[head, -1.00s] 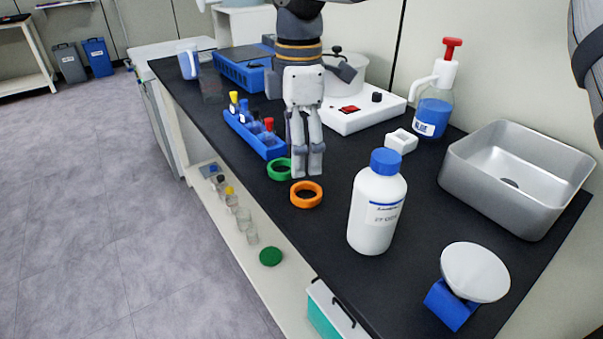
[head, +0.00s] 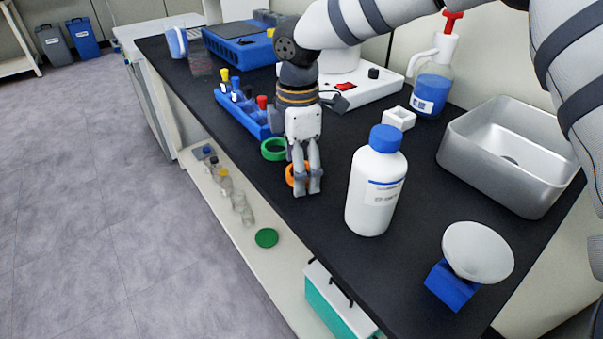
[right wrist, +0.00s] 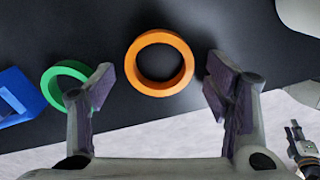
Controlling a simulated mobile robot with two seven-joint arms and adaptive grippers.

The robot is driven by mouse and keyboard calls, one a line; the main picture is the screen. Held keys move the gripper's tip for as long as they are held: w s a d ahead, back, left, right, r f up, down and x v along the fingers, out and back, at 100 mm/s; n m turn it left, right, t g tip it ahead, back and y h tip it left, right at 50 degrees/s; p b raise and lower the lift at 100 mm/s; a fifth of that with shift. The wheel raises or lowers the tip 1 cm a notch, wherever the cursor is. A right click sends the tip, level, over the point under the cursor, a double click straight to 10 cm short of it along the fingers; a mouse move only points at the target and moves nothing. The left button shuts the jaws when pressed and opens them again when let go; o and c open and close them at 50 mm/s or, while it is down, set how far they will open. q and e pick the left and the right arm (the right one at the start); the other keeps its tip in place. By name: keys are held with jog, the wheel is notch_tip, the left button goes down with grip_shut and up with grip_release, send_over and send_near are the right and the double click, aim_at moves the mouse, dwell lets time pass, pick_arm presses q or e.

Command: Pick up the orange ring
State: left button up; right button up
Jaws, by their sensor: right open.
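The orange ring (head: 291,180) lies flat on the black bench top, partly hidden behind my right gripper (head: 307,190) in the head view. In the right wrist view the orange ring (right wrist: 134,76) shows whole, ahead of and between the two spread fingers of my right gripper (right wrist: 164,85). The gripper is open and empty, pointing down close to the ring. I cannot tell whether it touches the ring.
A green ring (head: 273,149) lies beside the orange one, close to a finger in the wrist view. A blue tube rack (head: 246,117) stands behind it. A white bottle (head: 371,197) stands to the right. The bench's front edge is near.

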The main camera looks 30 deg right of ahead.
jog(key=shift+r, duration=0.1)
jog(key=c, duration=0.8)
jog(key=shift+c, duration=0.2)
